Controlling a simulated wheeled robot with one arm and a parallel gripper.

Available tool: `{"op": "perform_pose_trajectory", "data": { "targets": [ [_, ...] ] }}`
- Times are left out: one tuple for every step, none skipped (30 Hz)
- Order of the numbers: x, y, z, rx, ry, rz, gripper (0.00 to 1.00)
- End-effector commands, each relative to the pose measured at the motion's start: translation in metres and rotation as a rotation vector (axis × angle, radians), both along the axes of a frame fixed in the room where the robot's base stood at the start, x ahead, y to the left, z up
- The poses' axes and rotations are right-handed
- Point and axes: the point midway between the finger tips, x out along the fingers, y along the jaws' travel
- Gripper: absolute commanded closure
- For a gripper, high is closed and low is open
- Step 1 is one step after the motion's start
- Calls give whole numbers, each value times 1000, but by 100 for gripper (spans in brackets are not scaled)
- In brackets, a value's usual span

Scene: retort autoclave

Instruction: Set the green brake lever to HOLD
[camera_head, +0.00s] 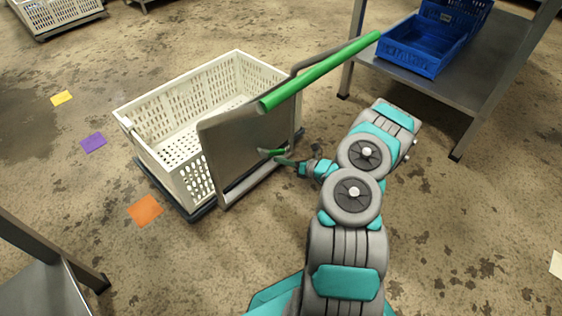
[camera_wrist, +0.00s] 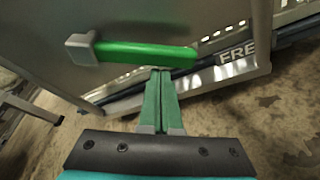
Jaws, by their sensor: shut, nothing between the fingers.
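The green brake lever (camera_wrist: 145,52) is on the grey metal panel of a cart, and in the head view (camera_head: 271,152) it is small and low on that panel. In the wrist view it lies nearly level, from a grey pivot block (camera_wrist: 82,48) at its left to a free end at its right. White letters "FRE" (camera_wrist: 237,55) show to the right of that end; no HOLD mark is visible. My gripper (camera_wrist: 160,72) is shut and empty. Its tips are just under the lever's right half in the picture; I cannot tell if they touch it.
The cart carries a white perforated crate (camera_head: 180,90) and has a green push handle (camera_head: 320,70) above the panel. A metal table (camera_head: 465,95) with a blue crate (camera_head: 415,60) stands at the upper right. Another metal table (camera_head: 40,285) is at the lower left.

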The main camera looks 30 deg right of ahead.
Motion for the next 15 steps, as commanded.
{"op": "perform_pose_trajectory", "data": {
  "targets": [
    [0,0,0,-2,-1,0,100],
    [0,0,0,-5,-2,1,100],
    [0,0,1,-10,-4,0,100],
    [0,0,1,-15,-6,0,100],
    [0,0,1,-20,-8,-1,100],
    [0,-1,2,-29,-11,-1,100],
    [0,-1,2,-36,-13,-2,100],
    [0,-1,3,-43,-15,-2,100],
    [0,-1,3,-47,-15,-2,100],
    [0,-1,3,-50,-17,-2,100],
    [0,-1,3,-53,-17,-2,100],
    [0,-1,3,-58,-19,-1,100],
    [0,-1,4,-63,-21,0,100],
    [0,-1,4,-67,-22,-1,100],
    [0,-1,4,-72,-24,0,100]
  ]
}}
